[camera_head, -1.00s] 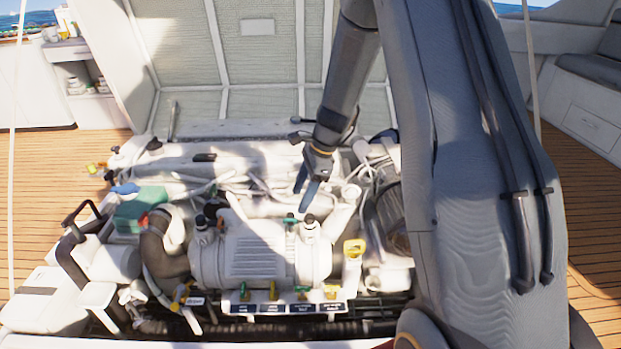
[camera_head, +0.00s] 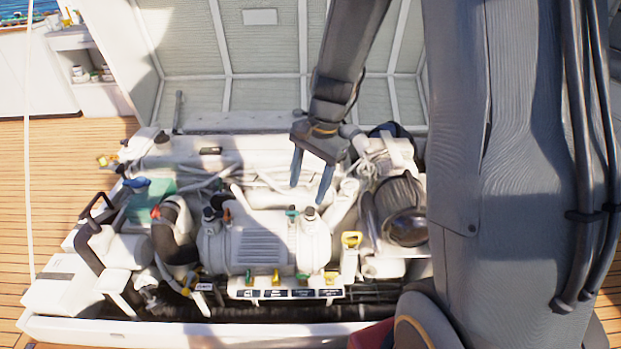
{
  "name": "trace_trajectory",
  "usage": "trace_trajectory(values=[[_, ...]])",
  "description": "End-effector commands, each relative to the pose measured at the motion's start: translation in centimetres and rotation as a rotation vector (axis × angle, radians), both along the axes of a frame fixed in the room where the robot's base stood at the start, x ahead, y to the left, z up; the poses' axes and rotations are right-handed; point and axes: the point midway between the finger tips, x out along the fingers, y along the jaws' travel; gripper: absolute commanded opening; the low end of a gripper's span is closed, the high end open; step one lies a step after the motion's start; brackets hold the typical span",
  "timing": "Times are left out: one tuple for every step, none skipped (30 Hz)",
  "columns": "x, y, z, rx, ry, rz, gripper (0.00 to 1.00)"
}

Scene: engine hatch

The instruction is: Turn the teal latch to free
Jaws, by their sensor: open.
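A small teal latch (camera_head: 292,213) sits on top of the white engine casing, between dark caps. A teal-green handle (camera_head: 302,277) is in the row above the labelled plate at the engine's front. The frames do not settle which of these two is the task's latch, and neither's exact turn can be read. My gripper (camera_head: 309,192) points down, with its two blue fingers apart and nothing between them. In the picture it is just above the teal latch on the casing, and it appears clear of it; the height gap cannot be told.
Green (camera_head: 249,277) and yellow (camera_head: 275,278) handles share the front row. A larger yellow handle (camera_head: 351,240) stands to its right. Black caps (camera_head: 308,213), hoses (camera_head: 178,235) and a dark round housing (camera_head: 405,210) crowd the hatch. The raised lid (camera_head: 260,65) stands behind.

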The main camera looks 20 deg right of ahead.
Motion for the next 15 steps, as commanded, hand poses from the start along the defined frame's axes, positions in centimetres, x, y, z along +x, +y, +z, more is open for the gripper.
trace_trajectory(values=[[-0.5,0.1,0.6,-0.004,-0.003,0.02,0.56],[-0.6,0.1,0.8,-0.007,-0.005,0.032,0.56],[-0.9,0.1,0.9,-0.01,-0.007,0.045,0.56],[-1.1,0.1,1.1,-0.012,-0.008,0.053,0.56],[-1.2,0.1,1.1,-0.014,-0.008,0.061,0.56],[-1.3,0.1,1.2,-0.015,-0.009,0.067,0.56],[-1.4,0.1,1.3,-0.017,-0.009,0.071,0.56],[-1.5,0.1,1.3,-0.017,-0.01,0.075,0.56],[-1.5,0.2,1.3,-0.017,-0.011,0.078,0.56],[-1.5,0.2,1.4,-0.018,-0.011,0.079,0.56],[-1.5,0.2,1.3,-0.018,-0.011,0.08,0.56],[-1.5,0.2,1.3,-0.018,-0.011,0.08,0.56],[-1.5,0.1,1.3,-0.018,-0.011,0.08,0.56],[-1.5,0.2,1.3,-0.018,-0.011,0.079,0.56],[-1.5,0.2,1.3,-0.017,-0.01,0.079,0.56]])
